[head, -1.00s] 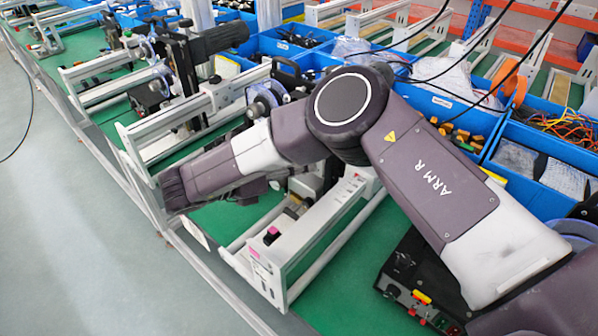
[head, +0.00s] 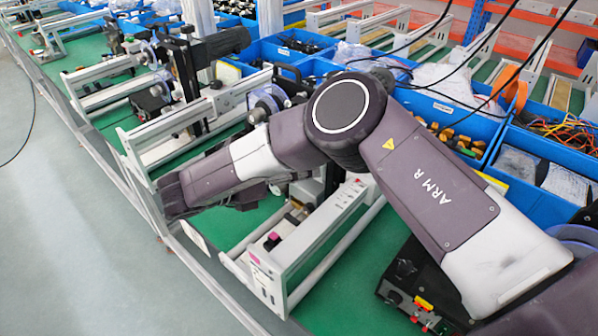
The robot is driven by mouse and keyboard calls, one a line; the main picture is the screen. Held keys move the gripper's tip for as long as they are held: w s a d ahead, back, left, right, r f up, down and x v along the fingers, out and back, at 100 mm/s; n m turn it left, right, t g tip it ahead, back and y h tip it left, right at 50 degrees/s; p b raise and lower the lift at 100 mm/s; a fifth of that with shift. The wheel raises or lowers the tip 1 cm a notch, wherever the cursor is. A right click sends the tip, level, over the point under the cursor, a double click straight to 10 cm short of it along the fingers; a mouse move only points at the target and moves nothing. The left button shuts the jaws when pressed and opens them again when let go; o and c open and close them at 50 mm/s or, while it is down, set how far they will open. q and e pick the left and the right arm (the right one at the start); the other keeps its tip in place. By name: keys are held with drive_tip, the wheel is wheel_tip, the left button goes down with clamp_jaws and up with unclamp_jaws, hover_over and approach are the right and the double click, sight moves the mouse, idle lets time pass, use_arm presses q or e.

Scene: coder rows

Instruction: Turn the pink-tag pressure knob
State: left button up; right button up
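A small dark knob with a pinkish top (head: 272,239) stands on the near end of a white coder frame on the green bench. A pink tag (head: 254,258) is on the frame's end face just below and left of it. My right arm reaches across the picture from the lower right, above and behind the knob. My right gripper (head: 250,196) shows only as dark parts under the arm's far end, up and left of the knob and apart from it in the picture. Its fingertips are not clear, so its opening cannot be told. My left gripper is not in view.
A black control box (head: 405,278) with coloured buttons sits on the green bench right of the frame. Another white coder frame (head: 165,128) stands farther left. Blue bins (head: 552,150) with parts and wires line the back. The grey floor (head: 60,240) at left is clear.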

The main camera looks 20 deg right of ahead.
drive_tip(key=v, duration=0.7)
drive_tip(key=shift+a, duration=0.2)
drive_tip(key=shift+s, duration=0.15)
